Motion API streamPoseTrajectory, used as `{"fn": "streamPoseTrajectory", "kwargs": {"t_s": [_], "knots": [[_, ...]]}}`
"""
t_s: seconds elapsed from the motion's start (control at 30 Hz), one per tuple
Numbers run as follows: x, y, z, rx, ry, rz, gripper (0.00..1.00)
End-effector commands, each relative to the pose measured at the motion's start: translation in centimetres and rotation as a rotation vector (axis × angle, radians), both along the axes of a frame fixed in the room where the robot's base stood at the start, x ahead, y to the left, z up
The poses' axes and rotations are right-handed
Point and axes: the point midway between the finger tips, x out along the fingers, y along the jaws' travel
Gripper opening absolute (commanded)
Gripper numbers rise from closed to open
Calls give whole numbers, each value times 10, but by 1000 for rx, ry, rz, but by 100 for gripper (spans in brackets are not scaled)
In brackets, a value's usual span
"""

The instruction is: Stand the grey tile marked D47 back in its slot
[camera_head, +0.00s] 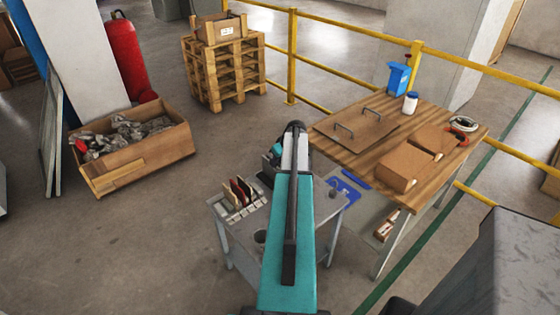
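A small grey rack (229,213) with slots stands on the grey worktable, left of my arm. Several thin tiles (239,191) stand upright in it, reddish, dark and pale. I cannot read any marking, and I cannot pick out the grey tile marked D47. My teal arm covers the middle of the worktable. Dark and teal parts, seemingly of my wrist and gripper (267,177), show just left of the arm, above the table behind the rack. The fingertips are not clear, so I cannot tell whether they are open or hold anything.
A wooden bench (350,151) with boxes stands close on the right. A crate of scrap (146,163) lies left, a pallet stack (226,75) behind.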

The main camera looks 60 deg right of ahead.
Motion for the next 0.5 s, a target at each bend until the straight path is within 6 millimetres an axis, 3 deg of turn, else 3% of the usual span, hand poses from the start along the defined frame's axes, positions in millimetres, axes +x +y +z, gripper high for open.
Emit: {"fn": "streamPoseTrajectory", "kwargs": {"t_s": [0.5], "knots": [[3,-1,-6,0,0,0,23]]}}
